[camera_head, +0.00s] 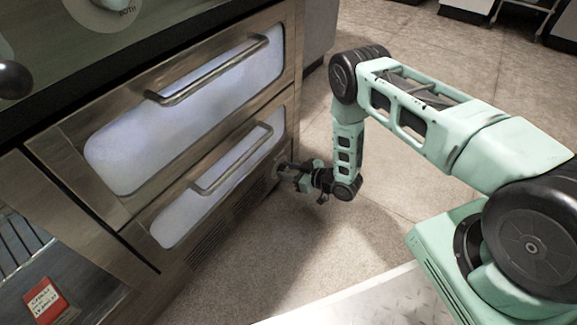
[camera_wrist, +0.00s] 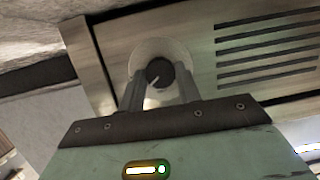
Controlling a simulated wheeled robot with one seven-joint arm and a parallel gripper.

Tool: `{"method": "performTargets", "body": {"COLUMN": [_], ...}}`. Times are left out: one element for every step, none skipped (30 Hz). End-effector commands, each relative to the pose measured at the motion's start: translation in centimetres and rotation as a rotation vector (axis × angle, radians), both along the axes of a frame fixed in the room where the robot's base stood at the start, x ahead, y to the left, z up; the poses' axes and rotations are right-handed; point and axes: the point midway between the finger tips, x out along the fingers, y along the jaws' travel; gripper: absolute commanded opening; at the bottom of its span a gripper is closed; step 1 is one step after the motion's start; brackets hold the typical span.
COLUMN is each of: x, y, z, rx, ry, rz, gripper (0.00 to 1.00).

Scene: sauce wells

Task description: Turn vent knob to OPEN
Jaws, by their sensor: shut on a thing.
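The vent knob (camera_wrist: 160,73) is a small dark round knob with a light pointer line, on a pale round plate (camera_wrist: 143,51) in the wrist view. The pointer slants toward the lower left of that picture. My gripper (camera_wrist: 161,88) has one finger on each side of the knob and is shut on it. In the head view my gripper (camera_head: 285,171) is at the low right end of the oven front, where it hides the knob. I cannot read any label on the plate.
Slatted vents (camera_wrist: 265,48) lie right of the knob in the wrist view. Two drawers with bar handles, an upper (camera_head: 215,72) and a lower (camera_head: 232,160), sit left of my gripper. A red card (camera_head: 45,300) is at the lower left. The floor (camera_head: 300,235) beside the oven is clear.

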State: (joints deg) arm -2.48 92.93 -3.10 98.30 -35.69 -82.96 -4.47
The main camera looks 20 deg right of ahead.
Motion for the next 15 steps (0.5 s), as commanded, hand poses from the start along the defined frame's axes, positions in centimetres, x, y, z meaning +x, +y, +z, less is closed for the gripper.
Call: {"method": "performTargets", "body": {"x": [-0.06,-0.07,-0.07,-0.03,-0.01,0.0,-0.01,0.01,0.03,0.02,0.0,0.0,0.03,0.04,0.05], "y": [-0.2,-0.2,-0.19,-0.23,-0.24,-0.25,-0.25,-0.24,-0.26,-0.29,-0.28,-0.26,-0.28,-0.29,-0.28], "z": [0.12,0.08,0.05,0.02,0.0,-0.05,-0.07,-0.1,-0.14,-0.19,-0.23,-0.26,-0.28,-0.29,-0.3], "rx": [0.034,0.059,0.089,0.112,0.134,0.163,0.185,0.206,0.235,0.253,0.272,0.296,0.315,0.332,0.352], "ry": [0.028,0.045,0.067,0.083,0.098,0.12,0.137,0.152,0.171,0.186,0.2,0.218,0.231,0.243,0.258], "rz": [-0.003,-0.002,-0.003,-0.002,-0.001,-0.002,-0.002,-0.002,-0.001,-0.002,-0.001,0.0,-0.001,-0.001,0.0], "gripper": [0.11,0.11,0.11,0.11,0.11,0.11,0.11,0.11,0.11,0.11,0.11,0.11,0.11,0.11,0.11]}}
